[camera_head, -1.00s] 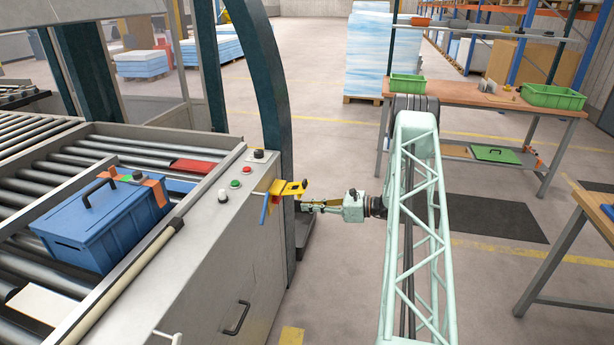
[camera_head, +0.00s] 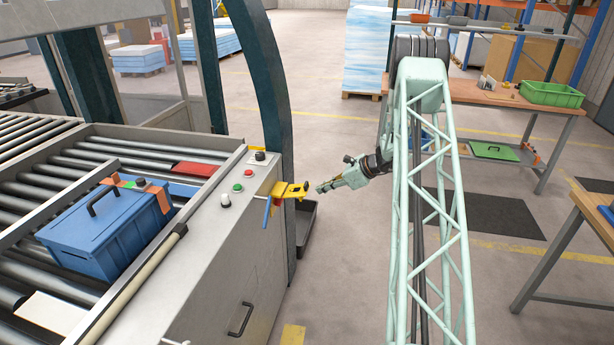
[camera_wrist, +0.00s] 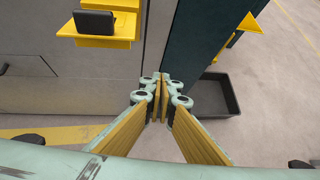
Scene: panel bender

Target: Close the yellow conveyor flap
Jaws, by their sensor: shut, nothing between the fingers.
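A yellow bracket-like piece (camera_head: 288,190) sticks out from the right side of the grey conveyor housing, beside the dark curved post. I cannot tell for certain whether it is the flap or a holder. In the wrist view a yellow shelf-like piece (camera_wrist: 100,32) with a black block on it is at the upper left, and a yellow triangular piece (camera_wrist: 240,38) is at the upper right. My gripper (camera_head: 321,188) is shut and empty, a short gap to the right of the yellow bracket. In the wrist view its fingertips (camera_wrist: 162,86) meet, below and between both yellow pieces.
A blue toolbox (camera_head: 105,228) sits on the roller conveyor. Buttons (camera_head: 238,188) line the housing top. The dark curved post (camera_head: 268,110) stands behind the bracket, with a dark tray (camera_head: 305,222) at its foot.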

